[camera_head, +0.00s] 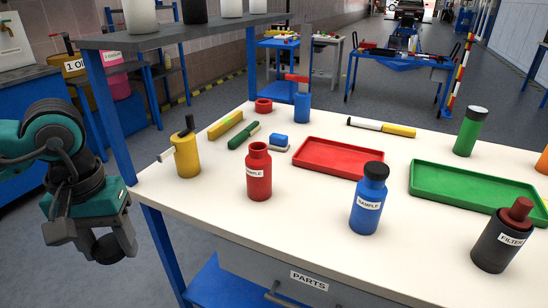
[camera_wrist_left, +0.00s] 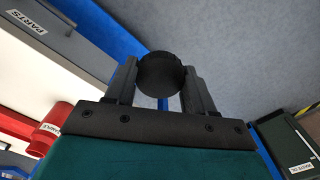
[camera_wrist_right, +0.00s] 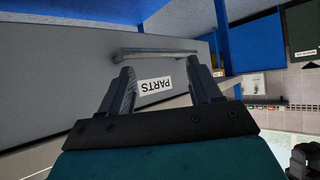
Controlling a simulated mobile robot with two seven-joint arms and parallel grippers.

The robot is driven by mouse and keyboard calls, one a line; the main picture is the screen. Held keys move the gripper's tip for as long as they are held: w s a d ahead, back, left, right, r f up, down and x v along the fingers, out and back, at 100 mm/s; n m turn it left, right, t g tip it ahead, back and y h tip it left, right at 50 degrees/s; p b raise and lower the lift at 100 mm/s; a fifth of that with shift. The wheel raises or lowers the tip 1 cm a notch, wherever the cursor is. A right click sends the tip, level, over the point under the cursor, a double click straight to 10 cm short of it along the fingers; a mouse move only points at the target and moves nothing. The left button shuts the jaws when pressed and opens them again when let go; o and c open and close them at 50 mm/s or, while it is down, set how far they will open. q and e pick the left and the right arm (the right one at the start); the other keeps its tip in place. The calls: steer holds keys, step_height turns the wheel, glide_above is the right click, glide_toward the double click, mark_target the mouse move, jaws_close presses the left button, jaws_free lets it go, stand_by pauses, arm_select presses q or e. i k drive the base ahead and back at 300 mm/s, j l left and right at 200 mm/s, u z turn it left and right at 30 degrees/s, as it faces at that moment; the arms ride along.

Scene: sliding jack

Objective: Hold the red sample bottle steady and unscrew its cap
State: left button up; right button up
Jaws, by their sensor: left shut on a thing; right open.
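The red sample bottle (camera_head: 259,172) stands upright on the white table with its neck open and no cap on it. It also shows at the lower left of the left wrist view (camera_wrist_left: 45,140). My left gripper (camera_head: 104,247) is left of the table, off its edge, shut on a round black cap (camera_wrist_left: 161,74). The cap sits between the fingertips, clear of the table and apart from the bottle. My right gripper (camera_wrist_right: 160,84) is open and empty, facing the grey drawer front with the PARTS label; it is outside the head view.
A blue sample bottle (camera_head: 369,200) with a black cap stands right of the red one. A red tray (camera_head: 311,167), a green tray (camera_head: 432,196), a yellow bottle (camera_head: 187,156) and a dark filter canister (camera_head: 493,246) share the table. A blue shelf post (camera_head: 110,125) rises near my left arm.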

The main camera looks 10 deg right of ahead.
mark_target(258, 163)
steer(key=z, duration=2.35)
steer(key=k+j, duration=0.15)
steer(key=j, duration=0.25)
steer(key=k+j+z, duration=0.15)
steer(key=j, duration=0.65)
steer(key=i, duration=0.3)
